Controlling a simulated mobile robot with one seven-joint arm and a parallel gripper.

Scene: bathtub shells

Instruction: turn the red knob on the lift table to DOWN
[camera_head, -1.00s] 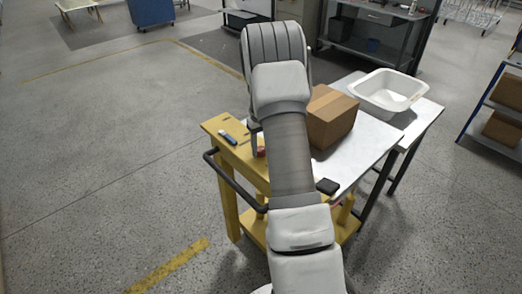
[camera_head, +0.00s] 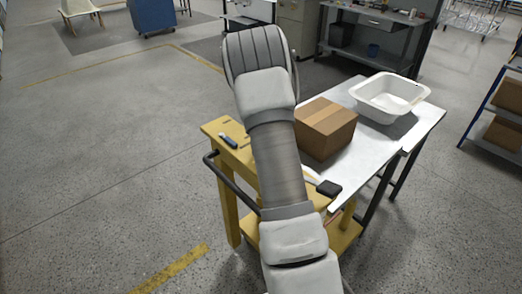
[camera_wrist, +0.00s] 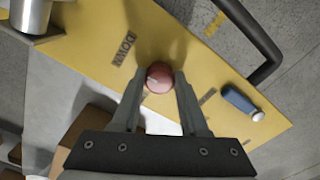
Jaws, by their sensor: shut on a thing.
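The red knob (camera_wrist: 159,77) is on the yellow top of the lift table (camera_wrist: 95,35) in the wrist view. My gripper (camera_wrist: 160,83) is shut on the knob, with one finger on each side. The black DOWN label (camera_wrist: 124,48) lies on the yellow top, up and left of the knob. Which way the knob points cannot be clearly told. In the head view the yellow end of the lift table (camera_head: 213,127) shows, but my arm hides the knob and the gripper.
A blue-handled object (camera_wrist: 241,103) lies on the yellow top, near a black handle bar (camera_wrist: 272,62). A silver cylinder (camera_wrist: 32,17) stands at the upper left. A cardboard box (camera_head: 325,130) and a white tub (camera_head: 388,97) sit on the white surface. Floor is clear to the left.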

